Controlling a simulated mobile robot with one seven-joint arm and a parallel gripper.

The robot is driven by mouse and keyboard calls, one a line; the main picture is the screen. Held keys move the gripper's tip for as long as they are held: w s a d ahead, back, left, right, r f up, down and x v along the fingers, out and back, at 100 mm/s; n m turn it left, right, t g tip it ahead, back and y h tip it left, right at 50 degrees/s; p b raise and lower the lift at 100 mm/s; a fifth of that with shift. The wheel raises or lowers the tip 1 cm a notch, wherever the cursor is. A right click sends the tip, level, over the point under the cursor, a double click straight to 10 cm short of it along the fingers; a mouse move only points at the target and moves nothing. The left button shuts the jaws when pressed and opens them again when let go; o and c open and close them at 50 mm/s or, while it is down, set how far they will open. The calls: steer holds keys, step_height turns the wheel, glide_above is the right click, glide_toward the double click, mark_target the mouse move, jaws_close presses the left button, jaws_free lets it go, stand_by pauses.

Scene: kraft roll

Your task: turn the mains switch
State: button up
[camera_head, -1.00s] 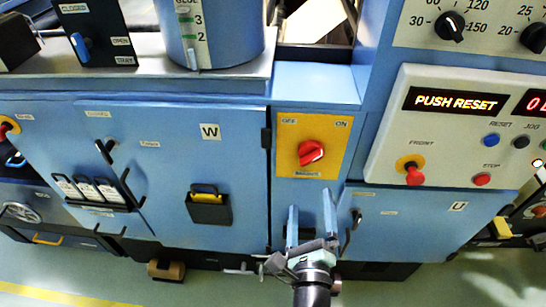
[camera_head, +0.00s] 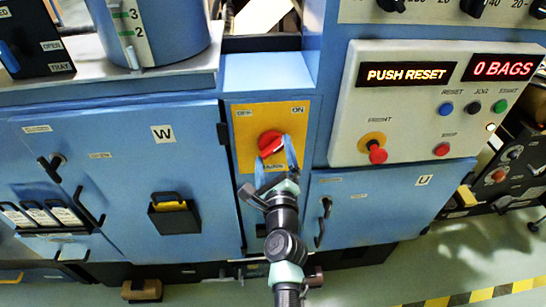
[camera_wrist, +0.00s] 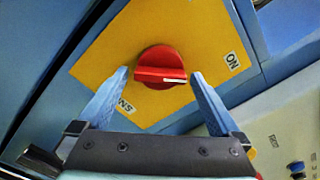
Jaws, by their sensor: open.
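The mains switch is a round red knob (camera_head: 271,143) on a yellow plate (camera_head: 243,162) on the blue cabinet, with OFF at the plate's upper left and ON at its upper right. In the wrist view the red knob (camera_wrist: 160,67) shows a white mark on its right side, pointing toward the ON label (camera_wrist: 232,61). My gripper (camera_head: 272,165) is at the plate, just below the knob in the head view. In the wrist view my gripper (camera_wrist: 160,75) is open, one blue finger on each side of the knob's lower part. I cannot tell whether the fingers touch it.
A grey control panel (camera_head: 405,130) to the right shows PUSH RESET and 0 BAGS, with several buttons and a red mushroom knob (camera_head: 377,153). Cabinet doors marked W (camera_head: 120,180) and U (camera_head: 385,200) flank the switch. Door handles stick out. The floor at lower right is clear.

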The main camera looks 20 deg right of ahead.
steer(key=shift+w, duration=0.15)
steer(key=c, duration=1.2)
